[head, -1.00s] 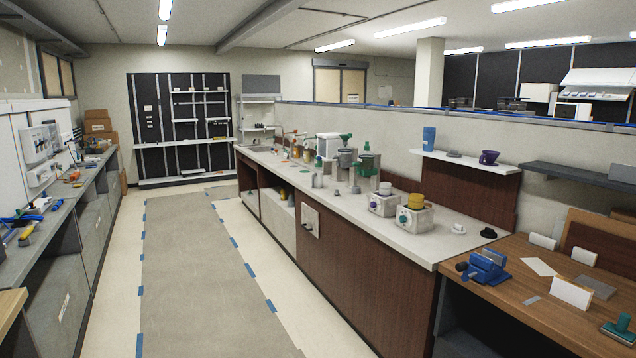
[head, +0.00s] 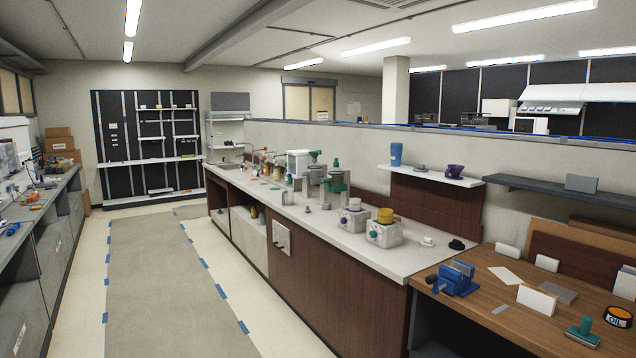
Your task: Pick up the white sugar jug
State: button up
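No jug can be told for sure as the white sugar jug. A white, boxy vessel (head: 298,163) stands far along the long counter (head: 398,262), and its details are too small to tell. A small white object (head: 427,241) sits near the counter's front right end, beside a small black one (head: 456,245). My gripper is not in view.
Two white grinder-like boxes (head: 383,234) (head: 352,221) and green-topped canisters (head: 337,182) stand on the counter. A wooden desk (head: 478,315) with a blue vise (head: 455,279) adjoins at right. The grey floor mat (head: 165,290) along the left aisle is clear.

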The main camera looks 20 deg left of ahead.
aim_at(288, 193)
jog(key=i+j+u, duration=0.35)
jog(key=j, duration=0.15)
jog(key=i+j+u, duration=0.65)
jog(key=i, duration=0.15)
jog(key=i+j+u, duration=0.15)
jog(key=i+u, duration=0.15)
jog(key=i, duration=0.15)
jog(key=i+u, duration=0.35)
jog(key=i, duration=0.15)
jog(key=i+j+z, duration=0.15)
jog(key=i, duration=1.25)
jog(key=i+z, duration=0.2)
jog(key=i, duration=0.55)
jog(key=i+z, duration=0.25)
jog(key=i, duration=0.45)
jog(key=i+z, duration=0.2)
jog(key=i, duration=0.5)
jog(key=i+j+z, duration=0.2)
jog(key=i, duration=0.45)
jog(key=i+l+z, duration=0.1)
jog(key=i+z, duration=0.25)
jog(key=z, duration=0.15)
jog(key=i+z, duration=0.45)
jog(key=i+j+z, duration=0.1)
jog(key=z, duration=0.4)
jog(key=i, duration=0.1)
